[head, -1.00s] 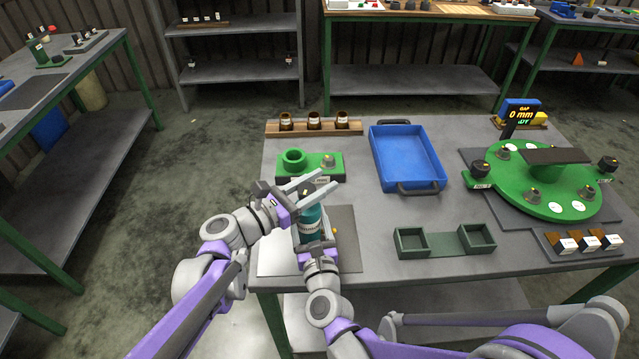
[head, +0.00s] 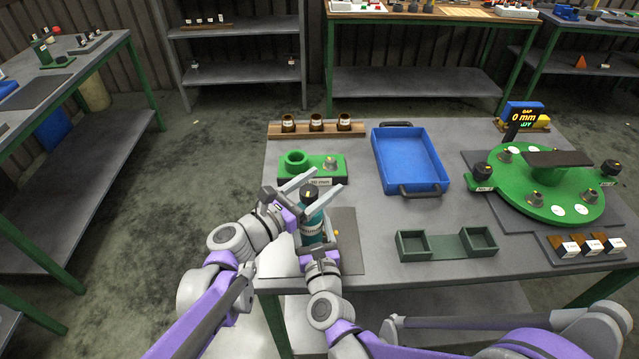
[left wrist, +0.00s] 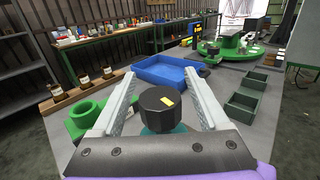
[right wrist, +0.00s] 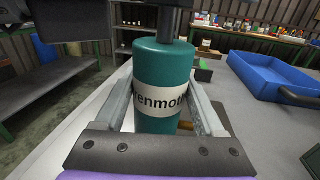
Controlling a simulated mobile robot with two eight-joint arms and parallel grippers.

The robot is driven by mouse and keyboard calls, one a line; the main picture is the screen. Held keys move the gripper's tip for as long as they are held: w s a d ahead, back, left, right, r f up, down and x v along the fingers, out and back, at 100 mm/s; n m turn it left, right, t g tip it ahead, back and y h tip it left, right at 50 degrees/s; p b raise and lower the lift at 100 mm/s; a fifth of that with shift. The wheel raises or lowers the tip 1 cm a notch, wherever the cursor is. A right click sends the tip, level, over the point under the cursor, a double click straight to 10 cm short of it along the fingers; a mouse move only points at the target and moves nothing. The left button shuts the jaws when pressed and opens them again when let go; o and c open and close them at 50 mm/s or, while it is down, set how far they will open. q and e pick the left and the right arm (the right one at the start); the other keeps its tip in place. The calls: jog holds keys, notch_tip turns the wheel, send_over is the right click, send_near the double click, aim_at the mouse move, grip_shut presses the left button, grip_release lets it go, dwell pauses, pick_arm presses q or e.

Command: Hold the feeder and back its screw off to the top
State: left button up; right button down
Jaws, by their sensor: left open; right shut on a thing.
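The feeder is a teal cylinder (head: 312,229) with a white label, standing upright near the table's front left. In the right wrist view its body (right wrist: 163,70) sits between the fingers of my right gripper (right wrist: 165,105), which is shut on it. A dark screw knob (head: 308,192) with a yellow mark tops the feeder. In the left wrist view the knob (left wrist: 160,98) is between the fingers of my left gripper (left wrist: 163,80), which is open, with gaps on both sides. A dark shaft (right wrist: 167,22) rises from the feeder's top in the right wrist view.
A green block (head: 294,162) with a ring and a metal part is just behind the feeder. A rack of brown jars (head: 316,125) is farther back. A blue tray (head: 443,165), a green two-cup holder (head: 446,246) and a green turntable (head: 548,188) stand to the right.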

pick_arm(q)
jog(key=v, duration=1.2)
pick_arm(e)
grip_release()
